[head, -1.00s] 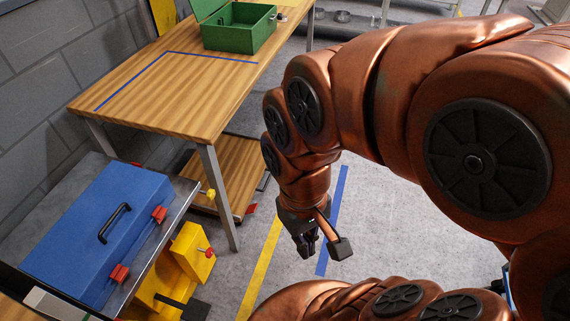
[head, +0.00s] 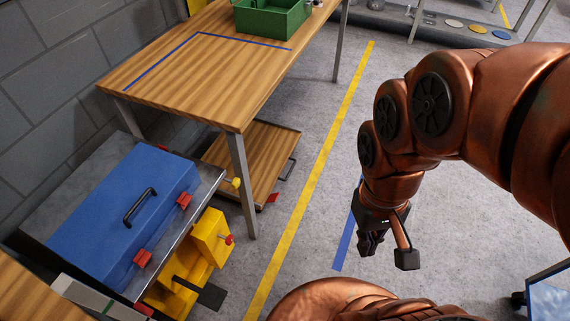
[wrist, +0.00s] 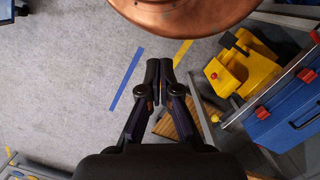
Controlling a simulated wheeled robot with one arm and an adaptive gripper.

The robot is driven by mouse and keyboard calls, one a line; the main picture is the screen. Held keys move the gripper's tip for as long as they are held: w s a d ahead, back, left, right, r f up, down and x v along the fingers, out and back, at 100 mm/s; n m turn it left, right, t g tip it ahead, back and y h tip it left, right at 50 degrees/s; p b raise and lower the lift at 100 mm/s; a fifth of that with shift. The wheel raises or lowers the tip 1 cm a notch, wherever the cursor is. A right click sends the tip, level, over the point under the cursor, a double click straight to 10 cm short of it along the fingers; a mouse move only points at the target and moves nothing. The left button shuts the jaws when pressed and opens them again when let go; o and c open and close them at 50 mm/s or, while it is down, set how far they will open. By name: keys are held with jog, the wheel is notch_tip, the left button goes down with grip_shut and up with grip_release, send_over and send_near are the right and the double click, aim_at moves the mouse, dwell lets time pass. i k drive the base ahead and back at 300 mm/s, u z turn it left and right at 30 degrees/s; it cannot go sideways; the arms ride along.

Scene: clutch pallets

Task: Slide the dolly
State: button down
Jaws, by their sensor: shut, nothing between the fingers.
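The dolly (head: 250,160) appears to be the low wooden platform on the floor under the workbench, with a dark handle (head: 289,169) at its right side. A red wedge-like piece (head: 272,197) is at its near corner. In the wrist view a strip of wood, likely the dolly (wrist: 172,126), shows partly hidden behind my fingers. My gripper (head: 371,244) is shut and empty, pointing down over the floor to the right of the dolly, clearly apart from it. Its closed fingers also show in the wrist view (wrist: 160,70).
The wooden workbench (head: 180,75) bears a green box (head: 268,18); its metal leg (head: 241,180) stands before the dolly. A blue case (head: 115,215) and yellow fixture (head: 200,260) are at left. Yellow (head: 310,190) and blue (head: 346,240) floor lines cross clear floor.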

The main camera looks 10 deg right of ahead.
aim_at(269, 145)
jog(key=k, duration=0.55)
jog(key=z, duration=0.5)
jog(key=i, duration=1.05)
jog(key=u, duration=0.65)
